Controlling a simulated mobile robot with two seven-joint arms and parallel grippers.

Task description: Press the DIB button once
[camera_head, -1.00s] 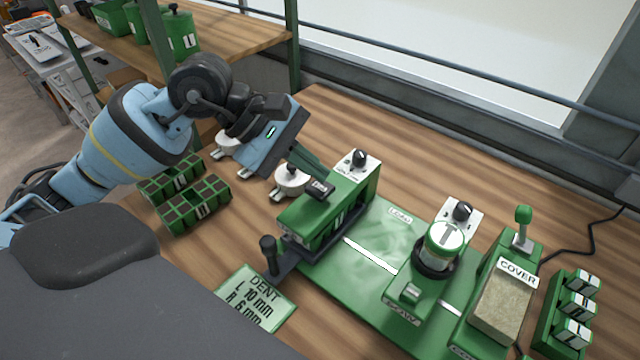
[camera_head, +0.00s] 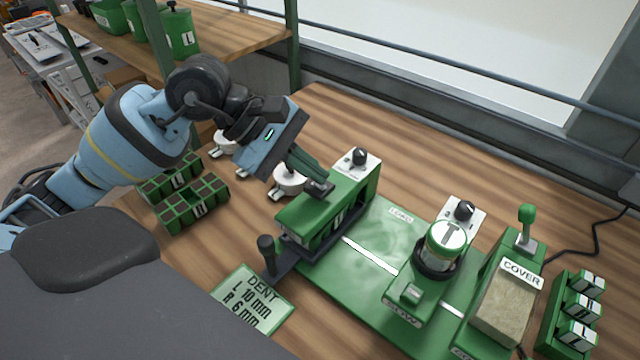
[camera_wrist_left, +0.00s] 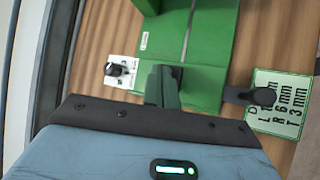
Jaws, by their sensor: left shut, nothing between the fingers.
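The green dibber housing (camera_head: 300,217) stands at the left end of the green base. The dark DIB button (camera_head: 320,190) is on its top face, mostly covered by my left fingers; its label cannot be read now. My left gripper (camera_head: 322,184) is shut and empty, tilted down, with its tips at the button. They look to be touching it, but whether it is pressed in I cannot tell. In the left wrist view the shut fingers (camera_wrist_left: 164,86) lie beside the dark button (camera_wrist_left: 177,73). My right gripper is not in view.
A dial (camera_head: 360,158) sits just behind the housing, and a black-knobbed handle (camera_head: 266,250) at its front left. Seed trays (camera_head: 190,210) are left, a sowing jar (camera_head: 446,240) and COVER unit (camera_head: 512,300) right. Bare wood lies behind.

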